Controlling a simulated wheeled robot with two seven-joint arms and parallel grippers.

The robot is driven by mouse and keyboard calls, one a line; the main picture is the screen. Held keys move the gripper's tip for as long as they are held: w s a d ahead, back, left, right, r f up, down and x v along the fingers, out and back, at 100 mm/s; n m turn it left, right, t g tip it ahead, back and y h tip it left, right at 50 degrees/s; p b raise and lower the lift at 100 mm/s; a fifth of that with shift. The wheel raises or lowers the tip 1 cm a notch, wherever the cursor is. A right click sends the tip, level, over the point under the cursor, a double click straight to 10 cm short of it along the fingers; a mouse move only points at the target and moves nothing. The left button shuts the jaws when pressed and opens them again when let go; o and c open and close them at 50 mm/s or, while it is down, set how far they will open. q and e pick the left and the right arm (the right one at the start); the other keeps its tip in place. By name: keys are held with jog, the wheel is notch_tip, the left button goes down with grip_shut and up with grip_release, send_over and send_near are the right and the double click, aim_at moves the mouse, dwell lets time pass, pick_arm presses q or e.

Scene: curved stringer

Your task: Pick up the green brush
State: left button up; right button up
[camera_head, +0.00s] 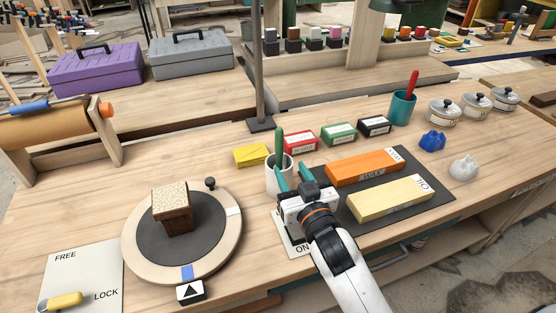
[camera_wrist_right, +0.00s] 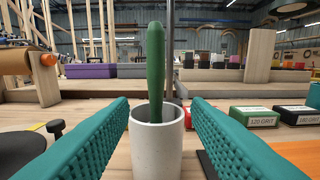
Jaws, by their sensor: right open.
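The green brush (camera_head: 279,144) stands upright in a white cup (camera_head: 271,182) on the workbench, handle up. In the right wrist view the green brush (camera_wrist_right: 155,65) rises from the white cup (camera_wrist_right: 157,144), slightly tilted. Its lower end is hidden inside the cup. My right gripper (camera_head: 291,174) is at the cup in the head view. Its teal fingers (camera_wrist_right: 161,130) are open, one on each side of the cup in the wrist view, with gaps between. The brush is between the fingers but not gripped. My left gripper is not in view.
Orange (camera_head: 364,166) and yellow (camera_head: 390,197) blocks lie on a dark mat right of the gripper. A round turntable (camera_head: 136,247) with a brown block is at left. Small red (camera_head: 300,142), green and black boxes and a thin post (camera_head: 258,70) stand behind the cup.

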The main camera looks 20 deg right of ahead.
aim_at(281, 158)
jog(key=shift+w, duration=1)
jog(key=w, duration=0.5)
jog(key=shift+w+a+p, duration=0.2)
jog(key=shift+a+p, duration=0.1)
jog(key=shift+a, duration=0.05)
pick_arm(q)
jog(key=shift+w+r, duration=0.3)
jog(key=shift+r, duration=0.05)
pick_arm(e)
grip_shut()
